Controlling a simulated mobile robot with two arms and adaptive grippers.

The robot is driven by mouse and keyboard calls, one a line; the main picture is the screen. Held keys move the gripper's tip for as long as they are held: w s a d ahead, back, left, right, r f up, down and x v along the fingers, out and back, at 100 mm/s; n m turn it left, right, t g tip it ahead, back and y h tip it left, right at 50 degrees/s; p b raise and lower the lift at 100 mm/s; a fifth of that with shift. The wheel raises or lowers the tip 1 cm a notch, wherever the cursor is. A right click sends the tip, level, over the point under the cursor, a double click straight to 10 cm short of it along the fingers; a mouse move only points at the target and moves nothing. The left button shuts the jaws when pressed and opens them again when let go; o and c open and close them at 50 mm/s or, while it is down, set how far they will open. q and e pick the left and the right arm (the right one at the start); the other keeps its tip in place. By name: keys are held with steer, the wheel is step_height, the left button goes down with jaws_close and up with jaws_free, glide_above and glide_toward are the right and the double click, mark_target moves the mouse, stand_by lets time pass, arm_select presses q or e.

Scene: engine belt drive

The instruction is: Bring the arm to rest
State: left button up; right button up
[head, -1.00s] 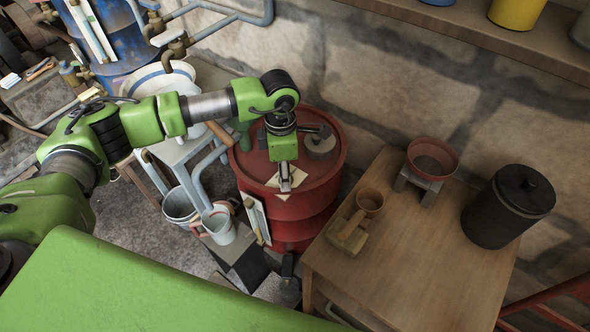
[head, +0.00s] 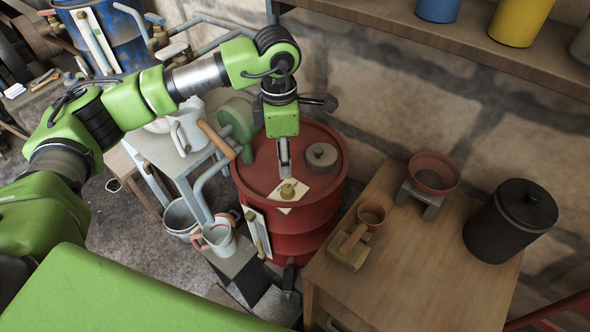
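My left arm (head: 150,95), green with black and silver joints, reaches in from the left. Its gripper (head: 284,172) points down above the lid of a red drum (head: 262,170). The fingers show as a narrow grey strip from this angle, so I cannot tell whether they are open or shut. Just below the fingertips a small brass-coloured piece (head: 288,192) sits on a pale sheet (head: 302,184) on the drum lid. I cannot tell whether the fingertips touch it. My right gripper is not in view.
A grey round weight (head: 321,156) lies on the drum. Left of it stand a green machine (head: 237,120) and a white jug (head: 187,127). A wooden table (head: 400,270) on the right holds a red bowl (head: 434,172) and a black canister (head: 510,220). A shelf (head: 450,48) runs above.

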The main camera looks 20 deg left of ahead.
arm_select(q)
steer(key=shift+r, duration=0.7)
